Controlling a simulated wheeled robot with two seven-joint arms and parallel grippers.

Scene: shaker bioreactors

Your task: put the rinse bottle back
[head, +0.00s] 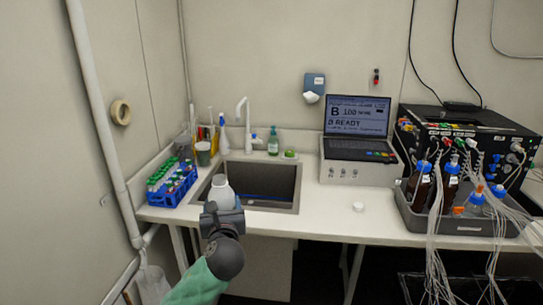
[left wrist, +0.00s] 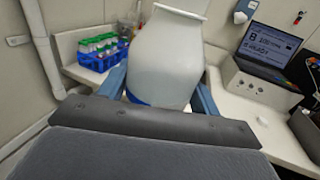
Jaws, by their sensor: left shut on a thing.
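My left gripper (head: 222,212) is shut on a white bottle (head: 222,190), the rinse bottle as far as I can tell. It holds the bottle upright at the front left corner of the sink (head: 268,206). In the left wrist view the bottle (left wrist: 164,58) fills the middle, between the two blue fingers (left wrist: 160,98). A blue band shows low on the bottle, and its lower end is hidden by the gripper. My right gripper is not in view.
A blue rack (head: 172,190) of green-capped tubes stands left of the sink. A faucet (head: 247,125), a green soap bottle (head: 273,142) and bottles are behind it. A laptop (head: 357,118) and a grey tray (head: 425,226) of brown bottles with tubing stand right. The front counter between is mostly clear, except a small white cap (head: 358,207).

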